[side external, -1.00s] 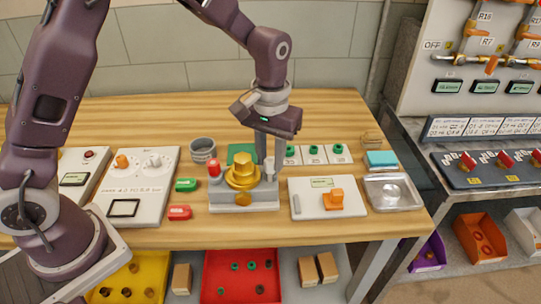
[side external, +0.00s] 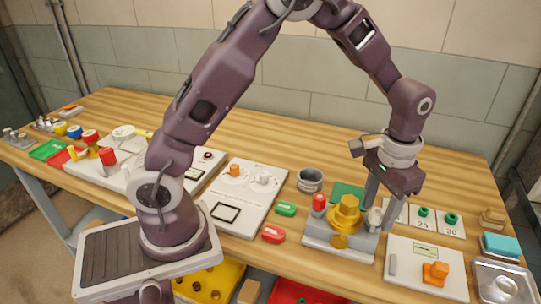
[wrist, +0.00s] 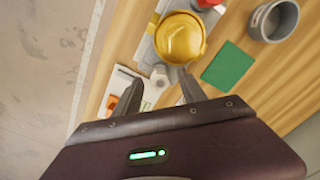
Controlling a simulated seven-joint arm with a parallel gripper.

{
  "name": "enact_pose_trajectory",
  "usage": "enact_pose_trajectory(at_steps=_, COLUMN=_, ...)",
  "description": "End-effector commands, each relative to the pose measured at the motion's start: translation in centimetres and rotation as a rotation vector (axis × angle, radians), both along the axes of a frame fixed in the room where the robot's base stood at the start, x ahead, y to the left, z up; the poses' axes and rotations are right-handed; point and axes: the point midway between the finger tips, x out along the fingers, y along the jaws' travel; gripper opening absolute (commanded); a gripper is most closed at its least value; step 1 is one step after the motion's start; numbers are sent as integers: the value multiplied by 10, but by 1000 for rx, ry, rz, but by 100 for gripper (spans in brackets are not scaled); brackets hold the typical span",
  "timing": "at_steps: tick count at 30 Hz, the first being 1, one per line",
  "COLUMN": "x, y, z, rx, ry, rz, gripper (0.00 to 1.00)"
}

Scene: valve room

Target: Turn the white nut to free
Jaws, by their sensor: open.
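The white nut (side external: 375,216) sits at the right end of a grey block fixture (side external: 322,238), beside a large yellow hex fitting (side external: 345,214) and a red-capped post (side external: 319,204). My gripper (side external: 379,213) points down at the white nut, one finger on either side of it. The fingers are open. In the wrist view the white nut (wrist: 159,77) shows between the fingertips (wrist: 159,82), with gaps visible on both sides. The fingers partly cover the nut in the side view, so I cannot tell their exact height against it.
A grey cup (side external: 310,180) and a green mat (wrist: 228,65) lie behind the fixture. A panel with an orange knob (side external: 435,272) is close at the right. Green (side external: 286,209) and red (side external: 273,234) blocks lie left of the fixture. The back of the wooden table is clear.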

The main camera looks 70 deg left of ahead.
Motion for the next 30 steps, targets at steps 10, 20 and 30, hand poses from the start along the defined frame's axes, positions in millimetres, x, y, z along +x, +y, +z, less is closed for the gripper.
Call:
enact_pose_trajectory(at_steps=10, x=0, y=1, z=0, rx=-2, ry=0, rz=-850, gripper=49)
enact_pose_trajectory(at_steps=20, x=2, y=1, z=51, rx=3, ry=-7, rz=-1201, gripper=49)
enact_pose_trajectory(at_steps=30, x=-42, y=19, z=123, rx=46, ry=-94, rz=-958, gripper=49)
